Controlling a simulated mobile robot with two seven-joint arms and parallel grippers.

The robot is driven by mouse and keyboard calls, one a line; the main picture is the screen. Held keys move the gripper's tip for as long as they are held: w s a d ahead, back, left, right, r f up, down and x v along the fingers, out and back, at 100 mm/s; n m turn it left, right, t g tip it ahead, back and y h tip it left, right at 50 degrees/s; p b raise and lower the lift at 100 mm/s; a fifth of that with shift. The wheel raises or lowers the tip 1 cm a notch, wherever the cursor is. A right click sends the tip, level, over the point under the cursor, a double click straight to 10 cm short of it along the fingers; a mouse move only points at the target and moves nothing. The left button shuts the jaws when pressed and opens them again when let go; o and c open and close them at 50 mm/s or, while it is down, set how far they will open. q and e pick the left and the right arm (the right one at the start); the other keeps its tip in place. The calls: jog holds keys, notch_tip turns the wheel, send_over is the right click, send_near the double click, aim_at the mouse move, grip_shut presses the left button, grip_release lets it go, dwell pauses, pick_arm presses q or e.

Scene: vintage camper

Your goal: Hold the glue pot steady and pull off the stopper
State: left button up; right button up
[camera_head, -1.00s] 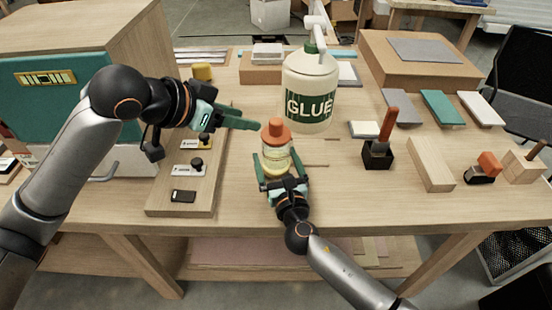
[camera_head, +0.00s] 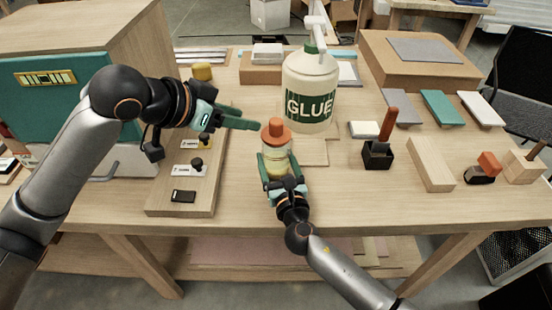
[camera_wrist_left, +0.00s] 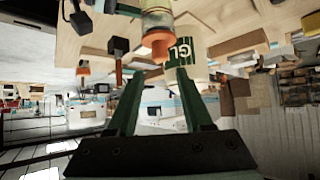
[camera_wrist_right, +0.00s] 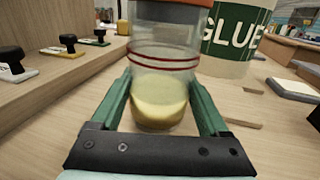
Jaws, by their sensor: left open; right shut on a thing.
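The glue pot (camera_head: 276,152) is a clear jar with yellow glue low inside, standing on the table. Its orange stopper (camera_head: 276,131) sits in the top. My right gripper (camera_head: 279,165) is shut on the pot's body from the near side. In the right wrist view its green fingers flank the jar (camera_wrist_right: 163,65), and the stopper's top is cut off. My left gripper (camera_head: 252,122) is open and empty, just left of the stopper and apart from it. In the left wrist view the stopper (camera_wrist_left: 157,43) lies beyond the fingertips.
A large white GLUE bottle (camera_head: 310,85) stands close behind the pot. A wooden board with stamps (camera_head: 185,185) lies to the left. A black holder (camera_head: 377,155) with an orange-handled tool and wood blocks (camera_head: 430,163) stand right. The table's front is clear.

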aim_at(272, 125)
pick_arm(q)
jog(key=o, duration=0.3)
jog(key=shift+w+d, duration=0.15)
jog(key=shift+d, duration=0.1)
jog(key=o, duration=0.5)
jog(key=shift+w+d+n+g+y, duration=0.35)
jog(key=shift+d+g+y, duration=0.1)
jog(key=shift+d+y, duration=0.15)
jog(key=shift+w+d+n+g+y, duration=0.25)
jog(key=shift+w+d+g+y, duration=0.1)
jog(key=shift+d+g+y, duration=0.15)
jog(key=shift+c, duration=0.2)
jog(key=shift+w+d+f+n+g+y, duration=0.15)
jog(key=shift+w+d+f+y, duration=0.3)
jog(key=shift+f, duration=0.65)
jog(key=shift+w+d+f+n+g+y, duration=0.1)
jog(key=shift+w+d+f+n+y, duration=0.1)
jog(key=shift+w+d+f, duration=0.75)
jog(key=shift+w+d+f+n+g+y, duration=0.15)
jog(key=shift+w+f+y, duration=0.25)
jog(key=shift+f, duration=0.9)
grip_shut()
jog(key=shift+r, duration=0.2)
jog(key=shift+r, duration=1.4)
